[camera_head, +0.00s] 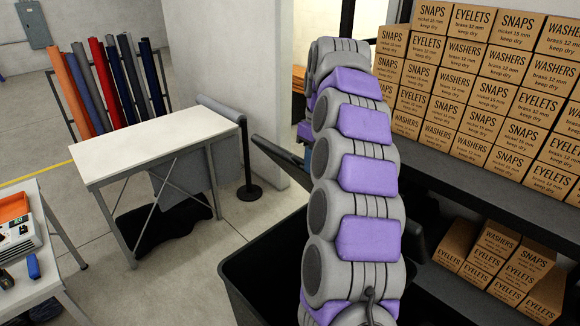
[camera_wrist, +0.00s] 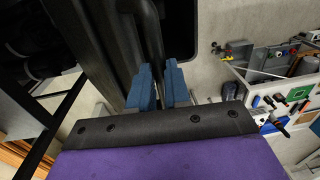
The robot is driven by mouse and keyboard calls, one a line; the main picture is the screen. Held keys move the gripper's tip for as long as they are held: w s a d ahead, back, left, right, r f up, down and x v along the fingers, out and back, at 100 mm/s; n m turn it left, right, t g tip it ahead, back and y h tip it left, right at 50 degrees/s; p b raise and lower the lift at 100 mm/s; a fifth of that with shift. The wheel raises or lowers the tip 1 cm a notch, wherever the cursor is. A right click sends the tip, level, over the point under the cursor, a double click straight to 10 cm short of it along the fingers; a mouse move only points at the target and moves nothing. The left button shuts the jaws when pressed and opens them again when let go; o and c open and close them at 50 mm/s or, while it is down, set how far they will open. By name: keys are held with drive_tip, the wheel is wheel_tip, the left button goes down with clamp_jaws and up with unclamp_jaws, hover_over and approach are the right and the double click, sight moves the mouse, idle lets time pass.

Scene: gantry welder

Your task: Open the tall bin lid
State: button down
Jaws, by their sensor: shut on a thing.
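The tall bin (camera_head: 236,284) is black and stands at the bottom middle of the head view, its dark inside partly showing. A dark panel (camera_head: 276,152) that looks like its lid is tilted up behind my arm. My arm hides most of the lid and part of the bin. In the wrist view, the two blue fingers of my gripper (camera_wrist: 158,86) are closed around a black bar (camera_wrist: 151,35), which seems to be part of the lid. In the head view the fingers are almost fully hidden by the arm.
Shelves (camera_head: 470,190) with stacked cardboard boxes (camera_head: 490,90) stand close on the right. A white-topped table (camera_head: 155,143) is at left, with fabric rolls (camera_head: 108,85) behind it. A black post (camera_head: 248,165) stands near the wall. Floor is clear between table and bin.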

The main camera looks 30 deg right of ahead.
drive_tip(key=shift+w+d+r+p, duration=0.1)
drive_tip(key=shift+d+r+p, duration=0.2)
drive_tip(key=shift+d, duration=0.4)
drive_tip(key=shift+w+d+r+p, duration=0.1)
drive_tip(key=shift+w+d+p, duration=0.05)
drive_tip(key=shift+d+p, duration=0.4)
drive_tip(key=shift+w+d+r+p, duration=0.1)
drive_tip(key=shift+d+r+p, duration=0.15)
drive_tip(key=shift+d, duration=0.55)
drive_tip(key=c, duration=1.5)
unclamp_jaws()
drive_tip(key=shift+w, duration=0.1)
drive_tip(key=o, duration=0.4)
drive_tip(key=shift+w+d, duration=0.1)
drive_tip(key=shift+d, duration=0.2)
drive_tip(key=shift+a, duration=0.2)
drive_tip(key=shift+w+a+f+b, duration=0.15)
drive_tip(key=shift+a+f+b, duration=0.15)
drive_tip(key=shift+a+b, duration=0.1)
drive_tip(key=s+a+f+b, duration=0.3)
drive_tip(key=a+f+b, duration=0.6)
drive_tip(key=a+f, duration=0.1)
drive_tip(key=s+a+f+b, duration=0.3)
drive_tip(key=a+f+b, duration=0.6)
drive_tip(key=f, duration=0.4)
drive_tip(key=shift+s+a+b, duration=0.35)
drive_tip(key=shift+s+a, duration=0.05)
drive_tip(key=shift+a, duration=0.45)
